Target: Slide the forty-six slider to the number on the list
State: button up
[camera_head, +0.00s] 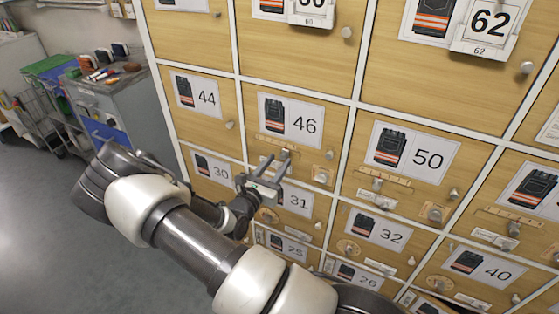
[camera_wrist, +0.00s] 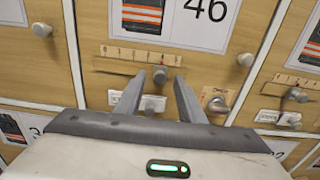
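The forty-six door (camera_head: 255,120) carries a picture of dark clothing with orange bands and the number 46. Below it is a scale strip (camera_wrist: 130,53) with small marks. The slider knob (camera_wrist: 153,103), grey, shows under the strip, between my fingers in the wrist view. My gripper (camera_head: 276,160) is open in front of it, one finger on each side. Whether the fingers touch the knob cannot be told. The scale numbers are too small to read. A pale label (camera_wrist: 114,97) below is partly hidden by the left finger. No list can be made out.
A round door knob (camera_wrist: 245,60) and a wooden plate with a knob (camera_wrist: 216,104) are right of my fingers. The fifty door (camera_head: 405,155) to the right has its own slider (camera_wrist: 297,95). A grey cabinet (camera_head: 125,105) stands at the left, with clear floor before it.

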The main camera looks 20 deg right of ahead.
jog(key=v, duration=1.5)
jog(key=shift+s+p, duration=0.15)
jog(key=shift+p, duration=0.2)
jog(key=shift+a, duration=0.1)
jog(key=s+d+r+m+g+y, duration=0.4)
jog(key=s+r+m+g+y, duration=0.3)
jog(key=s+r+m+g, duration=0.85)
jog(key=s+a+r+m+t+y, duration=0.4)
jog(key=a+r+m+t+y, duration=0.35)
jog(key=r+m+t, duration=0.35)
notch_tip(320, 180, up, 13)
jog(key=p, duration=1.2)
jog(key=shift+a+n+g+p, duration=0.15)
jog(key=shift+n+g+p, duration=0.15)
jog(key=shift+n+g, duration=0.15)
